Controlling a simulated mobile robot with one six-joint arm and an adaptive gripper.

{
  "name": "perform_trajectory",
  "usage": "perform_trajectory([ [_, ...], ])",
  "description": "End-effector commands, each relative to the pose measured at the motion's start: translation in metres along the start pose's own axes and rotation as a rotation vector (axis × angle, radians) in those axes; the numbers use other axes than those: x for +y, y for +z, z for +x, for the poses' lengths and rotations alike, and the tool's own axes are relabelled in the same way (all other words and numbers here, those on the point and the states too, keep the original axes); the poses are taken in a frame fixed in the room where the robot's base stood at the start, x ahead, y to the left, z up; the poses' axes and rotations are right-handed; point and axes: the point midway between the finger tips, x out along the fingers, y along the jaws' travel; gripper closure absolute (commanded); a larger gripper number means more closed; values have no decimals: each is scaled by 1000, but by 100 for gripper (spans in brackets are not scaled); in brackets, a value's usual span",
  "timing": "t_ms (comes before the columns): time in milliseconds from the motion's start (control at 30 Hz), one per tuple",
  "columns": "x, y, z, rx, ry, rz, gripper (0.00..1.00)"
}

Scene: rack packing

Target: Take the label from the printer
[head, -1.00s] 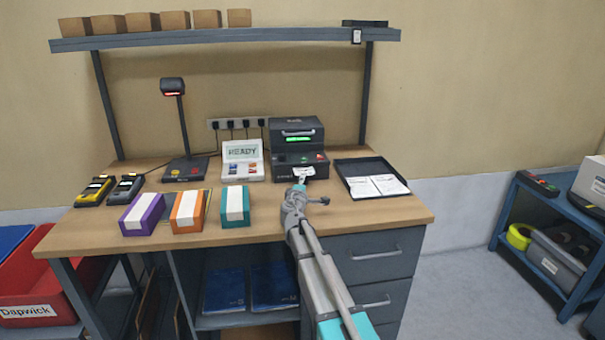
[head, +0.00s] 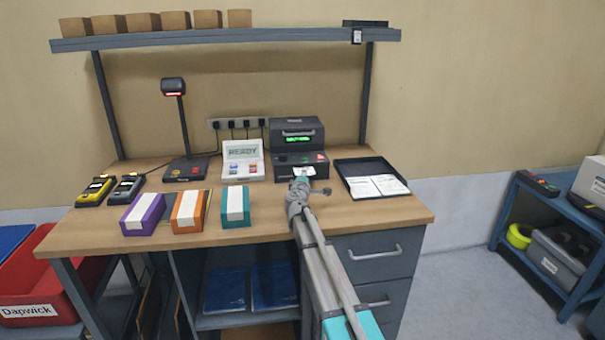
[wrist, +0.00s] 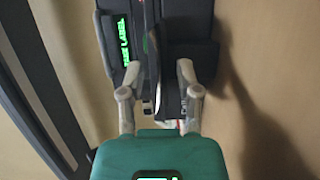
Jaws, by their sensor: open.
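The dark label printer (head: 297,135) stands at the back of the bench, with green characters on its display. A small white label (head: 304,171) shows at its front, partly hidden by my gripper. My gripper (head: 300,180) is right in front of the printer, and its tips are hard to make out from the head. In the wrist view my gripper (wrist: 158,75) is open, its two grey fingers apart with the dark printer (wrist: 185,30) in front of and between them. I cannot clearly make out the label in the wrist view.
A black tray (head: 350,166) with white papers lies right of the printer. A white device reading READY (head: 243,170) stands left of it. Purple, orange and teal boxes (head: 236,218) sit along the bench's front left. A shelf (head: 240,37) spans above.

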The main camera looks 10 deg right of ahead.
Motion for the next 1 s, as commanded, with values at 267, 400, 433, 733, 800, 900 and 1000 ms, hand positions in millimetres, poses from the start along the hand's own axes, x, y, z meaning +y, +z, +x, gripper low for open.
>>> perform_trajectory([
  [267,0,0,0,0,0,0,56],
  [400,0,0,0,-1,0,0,56],
  [433,0,0,0,-1,0,0,62],
  [733,0,0,0,-1,0,0,100],
  [800,0,0,0,-1,0,0,100],
  [900,0,0,0,-1,0,0,100],
  [1000,0,0,0,-1,0,0,100],
])
